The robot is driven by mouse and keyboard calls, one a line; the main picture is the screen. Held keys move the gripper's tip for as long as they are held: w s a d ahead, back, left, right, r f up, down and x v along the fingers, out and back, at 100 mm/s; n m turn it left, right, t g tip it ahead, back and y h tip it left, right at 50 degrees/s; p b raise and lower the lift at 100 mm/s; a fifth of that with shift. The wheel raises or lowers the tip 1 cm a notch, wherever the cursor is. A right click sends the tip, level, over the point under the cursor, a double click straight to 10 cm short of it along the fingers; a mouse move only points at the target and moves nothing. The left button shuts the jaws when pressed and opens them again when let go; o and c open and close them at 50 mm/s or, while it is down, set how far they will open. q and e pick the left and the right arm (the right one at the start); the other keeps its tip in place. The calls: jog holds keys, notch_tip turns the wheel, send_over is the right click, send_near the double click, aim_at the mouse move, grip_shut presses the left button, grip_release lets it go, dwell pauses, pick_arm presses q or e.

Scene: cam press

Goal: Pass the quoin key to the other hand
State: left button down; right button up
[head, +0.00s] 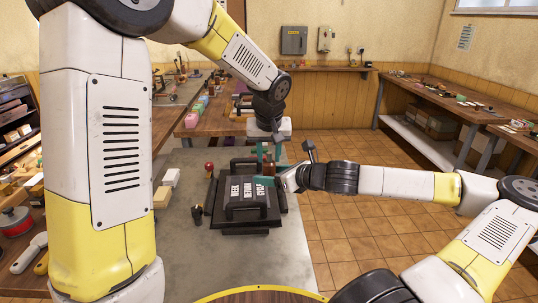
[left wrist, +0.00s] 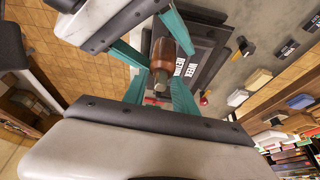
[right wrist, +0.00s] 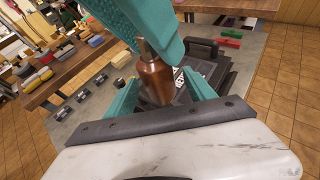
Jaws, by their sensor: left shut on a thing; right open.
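The quoin key has a brown handle and a metal shaft. It shows between the two hands in the left wrist view (left wrist: 163,55) and the right wrist view (right wrist: 155,82). My left gripper (head: 266,152) is shut on its metal end, with teal fingers (left wrist: 160,92) close around it. My right gripper (head: 282,180) is open, its two teal fingers (right wrist: 160,95) on either side of the brown handle. A gap shows at the fingers, and I cannot tell whether one touches. In the head view the key is small and partly hidden by the fingers.
A black press block with white word labels (head: 232,212) sits on the grey table (head: 185,270) just below the hands. A red-knobbed piece (head: 209,168) and pale blocks (head: 163,195) lie to its left. Open tiled floor (head: 340,230) is to the right.

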jog(key=v, duration=0.7)
jog(key=s+a+f+n+g+h, duration=0.2)
jog(key=f+n+g, duration=0.15)
jog(key=n, duration=0.35)
jog(key=s+a+f+n+g+h, duration=0.2)
jog(key=f+n, duration=0.3)
jog(key=n, duration=0.2)
jog(key=s+d+r+n+t+h, duration=0.1)
jog(key=s+d+r+n, duration=0.3)
jog(key=s+r+n, duration=0.3)
jog(key=s+d+r+n+t+h, duration=0.1)
jog(key=s+d+r+n, duration=0.4)
jog(key=r, duration=0.9)
jog(key=s+n+h, duration=0.1)
jog(key=s+n, duration=0.1)
jog(key=shift+s+d+r, duration=0.2)
jog(key=shift+s+r, duration=0.05)
jog(key=shift+s, duration=0.1)
